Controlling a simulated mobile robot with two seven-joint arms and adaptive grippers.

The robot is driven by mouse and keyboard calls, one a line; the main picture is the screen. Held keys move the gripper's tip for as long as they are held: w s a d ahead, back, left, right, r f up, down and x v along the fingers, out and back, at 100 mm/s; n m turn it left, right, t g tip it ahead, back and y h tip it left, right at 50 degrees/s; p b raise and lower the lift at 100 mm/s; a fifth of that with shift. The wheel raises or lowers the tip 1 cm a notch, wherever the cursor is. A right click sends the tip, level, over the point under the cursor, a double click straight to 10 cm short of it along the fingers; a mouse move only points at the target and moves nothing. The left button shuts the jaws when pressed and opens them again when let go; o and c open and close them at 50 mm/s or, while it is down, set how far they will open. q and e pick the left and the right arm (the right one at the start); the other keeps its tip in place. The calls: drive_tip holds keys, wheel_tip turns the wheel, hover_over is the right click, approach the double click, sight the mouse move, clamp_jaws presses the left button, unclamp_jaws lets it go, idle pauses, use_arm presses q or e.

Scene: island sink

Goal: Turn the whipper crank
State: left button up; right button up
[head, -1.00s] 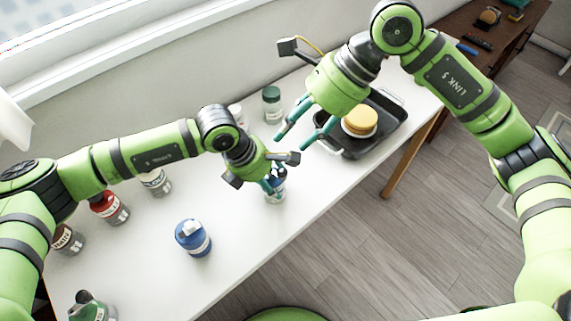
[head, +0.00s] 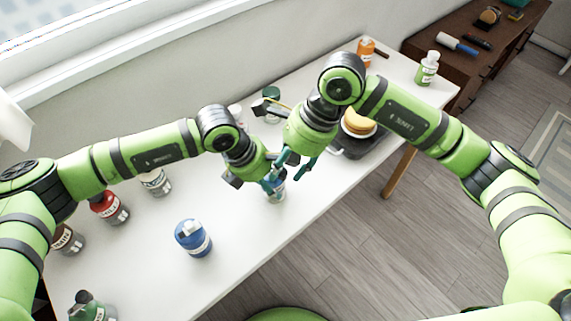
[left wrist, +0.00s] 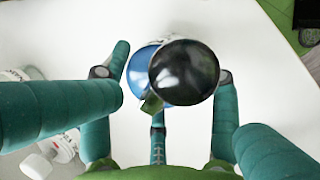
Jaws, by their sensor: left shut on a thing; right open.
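The whipper (head: 277,190) is a small jar with a blue top, standing on the white table near its front edge. In the left wrist view it shows a blue lid (left wrist: 148,72) and a round black knob (left wrist: 184,72), which I take to be the crank's. My left gripper (head: 268,184) is shut on the whipper, its fingers hiding part of the jar. My right gripper (head: 292,168) is open and empty, just above and to the right of the whipper. I cannot tell whether it touches the crank.
On the white table (head: 150,270), a blue-lidded jar (head: 193,239) stands to the left, with a red jar (head: 109,207) and others beyond. Orange (head: 366,52) and green (head: 427,69) bottles stand at the far end.

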drive_tip(key=shift+a+f, duration=0.15)
drive_tip(key=shift+f, duration=0.2)
clamp_jaws()
drive_tip(key=shift+s+a+m+t, duration=0.15)
drive_tip(key=shift+m+t, duration=0.15)
drive_tip(key=shift+m, duration=0.4)
unclamp_jaws()
drive_tip(key=shift+r, duration=0.1)
